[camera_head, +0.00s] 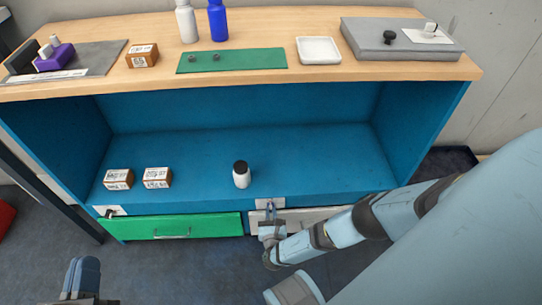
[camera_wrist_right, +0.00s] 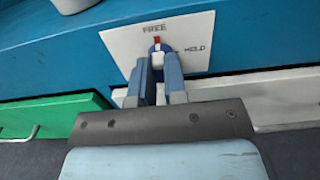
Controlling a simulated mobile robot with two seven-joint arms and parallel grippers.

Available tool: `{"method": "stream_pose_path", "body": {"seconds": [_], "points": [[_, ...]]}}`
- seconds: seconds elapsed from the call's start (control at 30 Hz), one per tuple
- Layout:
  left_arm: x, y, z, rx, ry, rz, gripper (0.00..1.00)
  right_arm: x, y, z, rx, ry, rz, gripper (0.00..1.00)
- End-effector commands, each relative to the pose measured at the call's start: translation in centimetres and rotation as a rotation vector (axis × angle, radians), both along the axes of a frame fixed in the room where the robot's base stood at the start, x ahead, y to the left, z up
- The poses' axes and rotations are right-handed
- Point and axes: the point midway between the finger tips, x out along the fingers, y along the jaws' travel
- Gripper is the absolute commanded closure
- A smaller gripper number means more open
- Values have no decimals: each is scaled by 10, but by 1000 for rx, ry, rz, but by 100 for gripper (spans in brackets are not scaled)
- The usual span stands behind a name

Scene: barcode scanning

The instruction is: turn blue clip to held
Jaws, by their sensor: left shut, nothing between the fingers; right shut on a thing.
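The blue clip (camera_wrist_right: 157,47) sits on a white plate (camera_wrist_right: 195,40) marked FREE at the top and HELD at the right. Its red mark points up to FREE. My right gripper (camera_wrist_right: 160,72) is shut on the clip; the fingers hide its lower part. In the head view, my right gripper (camera_head: 270,215) is at the plate (camera_head: 262,203) on the shelf's front edge, and the clip is too small to make out there. My left gripper (camera_head: 84,268) is shut and empty at the bottom left, well away from the shelf.
A green drawer (camera_head: 170,227) and a white drawer (camera_head: 310,214) lie below the blue shelf (camera_head: 300,160). A white bottle with a dark cap (camera_head: 241,175) and two brown boxes (camera_head: 157,178) stand on it. A wooden top (camera_head: 260,82) above holds several items.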

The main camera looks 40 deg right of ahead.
Motion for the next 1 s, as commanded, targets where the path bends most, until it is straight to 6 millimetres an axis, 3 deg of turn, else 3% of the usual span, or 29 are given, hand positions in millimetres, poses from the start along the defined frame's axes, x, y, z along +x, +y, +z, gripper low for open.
{"method": "stream_pose_path", "body": {"seconds": [0.47,1.0], "points": [[0,0,-7,6,15,-3,100,-1,-1,-1,119,-72,-2,100],[3,-3,-35,48,89,-31,100,-1,-3,-4,540,-331,-2,100]]}}
